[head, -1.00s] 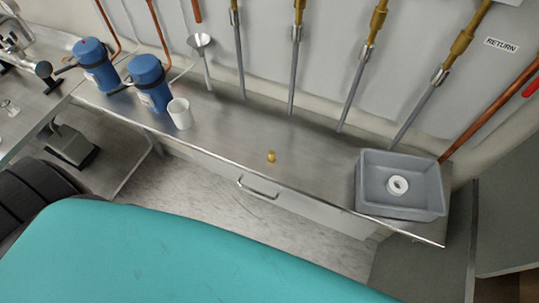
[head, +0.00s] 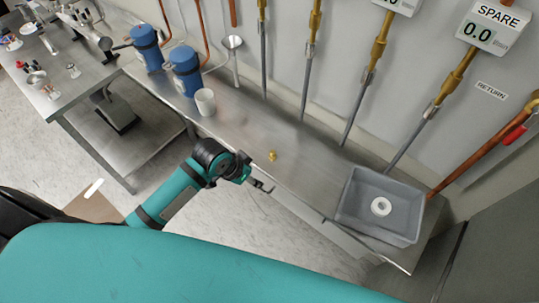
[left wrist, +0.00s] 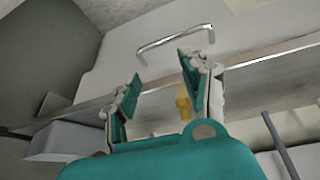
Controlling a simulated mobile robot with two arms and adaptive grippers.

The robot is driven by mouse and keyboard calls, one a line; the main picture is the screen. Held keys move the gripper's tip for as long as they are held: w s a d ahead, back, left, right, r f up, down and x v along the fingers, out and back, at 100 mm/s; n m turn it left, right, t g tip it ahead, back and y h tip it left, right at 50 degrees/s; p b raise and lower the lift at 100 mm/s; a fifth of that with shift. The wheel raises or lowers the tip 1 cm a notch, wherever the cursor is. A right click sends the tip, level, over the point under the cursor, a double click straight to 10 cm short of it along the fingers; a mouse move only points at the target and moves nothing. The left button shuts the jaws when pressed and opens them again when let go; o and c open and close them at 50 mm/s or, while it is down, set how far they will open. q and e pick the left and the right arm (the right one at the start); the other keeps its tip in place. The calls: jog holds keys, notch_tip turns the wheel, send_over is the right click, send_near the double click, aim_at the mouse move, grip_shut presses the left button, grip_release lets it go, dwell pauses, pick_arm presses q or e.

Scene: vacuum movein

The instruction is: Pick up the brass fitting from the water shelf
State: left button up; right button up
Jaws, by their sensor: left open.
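The small brass fitting (head: 272,155) stands on the metal water shelf (head: 300,172), near its front edge. My left gripper (head: 262,186) is just in front of the shelf edge, apart from the fitting in the head view. In the left wrist view my left gripper (left wrist: 160,85) has its two fingers spread, with nothing held. The fitting (left wrist: 183,103) shows beside the right-hand finger, partly hidden behind my gripper's body. My right gripper is in neither view.
A grey bin (head: 350,212) with a white ring (head: 381,206) stands at the shelf's right end. Hoses and pipes rise behind.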

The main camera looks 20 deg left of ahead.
pick_arm(q)
jog(key=w+r+m, duration=0.2)
jog(key=w+r, duration=0.3)
jog(key=r, duration=0.3)
jog(key=m+g+p, duration=0.1)
jog(key=m, duration=0.1)
send_near(273, 151)
jog(key=shift+h, duration=0.3)
jog(key=p+x, duration=0.2)
jog(key=x, duration=0.1)
jog(key=a+p+x, duration=0.1)
jog(key=x, duration=0.1)
jog(key=shift+s+f, duration=0.15)
jog(key=shift+s, duration=0.05)
jog(key=shift+w+d+f+p, duration=0.15)
jog(key=shift+d+f+p, duration=0.1)
jog(key=shift+f+p, duration=0.2)
jog(key=p+x, duration=0.1)
jog(key=x, duration=0.2)
jog(key=shift+w+d, duration=0.15)
jog(key=shift+w+d+f, duration=0.1)
jog(key=shift+w+f, duration=0.05)
jog(key=shift+f, duration=0.4)
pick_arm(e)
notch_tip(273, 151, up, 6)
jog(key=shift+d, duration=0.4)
pick_arm(q)
jog(key=shift+c, duration=0.4)
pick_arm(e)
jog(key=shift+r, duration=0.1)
